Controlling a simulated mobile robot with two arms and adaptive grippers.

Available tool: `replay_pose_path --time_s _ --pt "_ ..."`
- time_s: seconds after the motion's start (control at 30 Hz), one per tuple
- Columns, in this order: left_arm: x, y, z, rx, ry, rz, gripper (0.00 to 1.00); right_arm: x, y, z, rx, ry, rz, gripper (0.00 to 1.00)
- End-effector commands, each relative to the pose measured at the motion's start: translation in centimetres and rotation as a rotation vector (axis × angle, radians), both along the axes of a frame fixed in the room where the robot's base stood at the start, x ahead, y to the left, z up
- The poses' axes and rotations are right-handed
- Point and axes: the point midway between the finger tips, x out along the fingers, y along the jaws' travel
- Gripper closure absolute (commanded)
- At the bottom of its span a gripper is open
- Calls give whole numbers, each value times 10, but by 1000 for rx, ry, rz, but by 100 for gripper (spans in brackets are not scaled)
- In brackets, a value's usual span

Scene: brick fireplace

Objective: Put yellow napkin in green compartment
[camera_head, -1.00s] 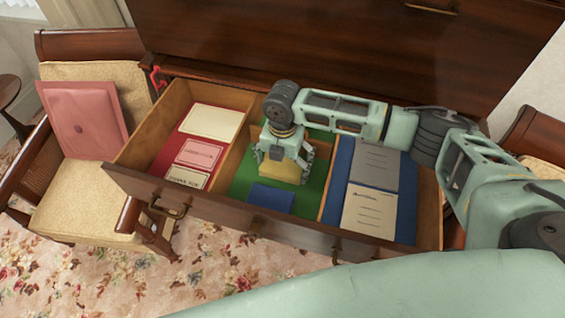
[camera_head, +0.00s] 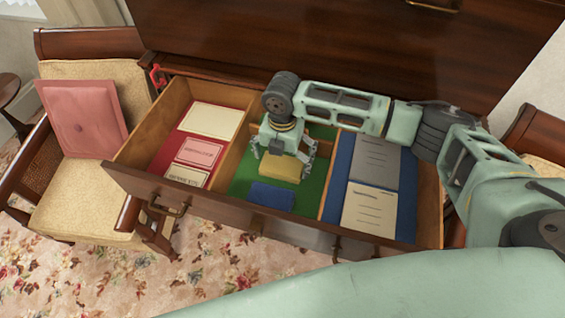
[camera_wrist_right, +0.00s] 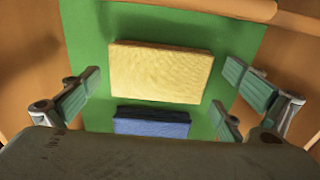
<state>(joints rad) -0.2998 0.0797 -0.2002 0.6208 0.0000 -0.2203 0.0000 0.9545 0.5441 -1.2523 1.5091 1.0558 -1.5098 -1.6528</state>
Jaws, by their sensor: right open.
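The yellow napkin (camera_head: 281,167) lies flat in the green compartment (camera_head: 313,188) of the open drawer, behind a folded blue napkin (camera_head: 271,196). In the right wrist view the yellow napkin (camera_wrist_right: 160,72) rests on the green floor (camera_wrist_right: 85,38), with the blue napkin (camera_wrist_right: 152,124) nearer the camera. My right gripper (camera_head: 281,156) is open over the yellow napkin, its fingers spread to either side. In the right wrist view the open fingers (camera_wrist_right: 158,95) are apart from the yellow napkin. My left gripper is not in view.
The red compartment (camera_head: 163,160) holds several cards, and the blue compartment (camera_head: 337,190) holds papers. Wooden dividers (camera_head: 234,155) separate the sections. A chair with a pink cushion (camera_head: 82,118) stands left of the drawer. The drawer front (camera_head: 225,215) forms a raised near edge.

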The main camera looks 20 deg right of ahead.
Motion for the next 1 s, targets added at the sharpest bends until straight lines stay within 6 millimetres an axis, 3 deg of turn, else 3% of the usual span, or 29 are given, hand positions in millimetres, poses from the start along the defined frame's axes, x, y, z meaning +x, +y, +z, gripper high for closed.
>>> replay_pose_path --time_s 0.3,0.5,1.0 --pt "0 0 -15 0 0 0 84 1 0 67 0 -5 2 0" --pt "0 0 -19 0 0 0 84 0 0 95 0 -1 0 0" --pt "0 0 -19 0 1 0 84 0 -1 104 -1 1 0 0"
